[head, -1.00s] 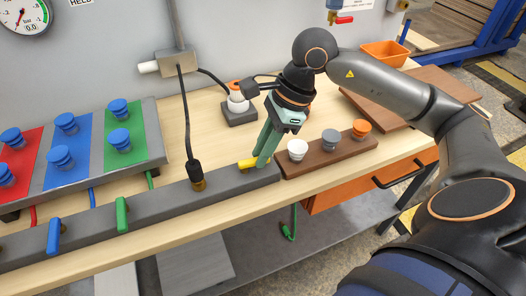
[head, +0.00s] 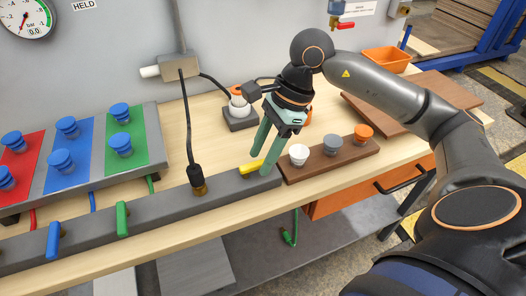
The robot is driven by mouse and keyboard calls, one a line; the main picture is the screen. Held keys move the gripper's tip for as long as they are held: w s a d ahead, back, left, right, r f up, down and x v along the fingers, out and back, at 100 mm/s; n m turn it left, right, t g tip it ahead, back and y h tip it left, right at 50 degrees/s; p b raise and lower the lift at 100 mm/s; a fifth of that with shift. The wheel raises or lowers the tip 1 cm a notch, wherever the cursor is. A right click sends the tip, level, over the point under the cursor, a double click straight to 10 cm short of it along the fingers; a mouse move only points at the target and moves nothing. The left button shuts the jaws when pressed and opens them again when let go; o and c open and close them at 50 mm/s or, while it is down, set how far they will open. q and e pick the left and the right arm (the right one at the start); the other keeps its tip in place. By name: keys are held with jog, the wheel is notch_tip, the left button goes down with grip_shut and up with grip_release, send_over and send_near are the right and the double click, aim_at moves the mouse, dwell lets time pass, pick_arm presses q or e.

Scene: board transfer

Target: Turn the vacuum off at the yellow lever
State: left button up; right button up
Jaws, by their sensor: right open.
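The yellow lever (head: 250,167) sits at the right end of the dark grey bar along the bench front. It lies roughly along the bar, unlike the blue lever (head: 53,240) and green lever (head: 122,220), which point across it. My right gripper (head: 261,164) is open, with its two green fingers spread at the lever's right end. One fingertip is behind the lever and one in front; I cannot tell whether either touches it. A round gauge (head: 22,12) with a digital readout of 0.0 is at top left. My left gripper is out of view.
A wooden block (head: 340,158) with white, grey and orange suction cups stands right of the bar. A black hose runs into a brass fitting (head: 199,188) left of the lever. Red, blue and green panels with blue cups stand at left. An orange bin (head: 385,58) is behind.

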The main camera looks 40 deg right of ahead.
jog(key=shift+r, duration=0.1)
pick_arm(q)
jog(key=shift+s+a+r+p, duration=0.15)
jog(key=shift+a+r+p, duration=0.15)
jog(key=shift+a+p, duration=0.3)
pick_arm(e)
jog(key=v, duration=1.2)
jog(key=shift+r, duration=0.15)
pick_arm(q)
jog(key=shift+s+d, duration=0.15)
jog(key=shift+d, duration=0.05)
pick_arm(e)
jog(key=shift+s, duration=0.1)
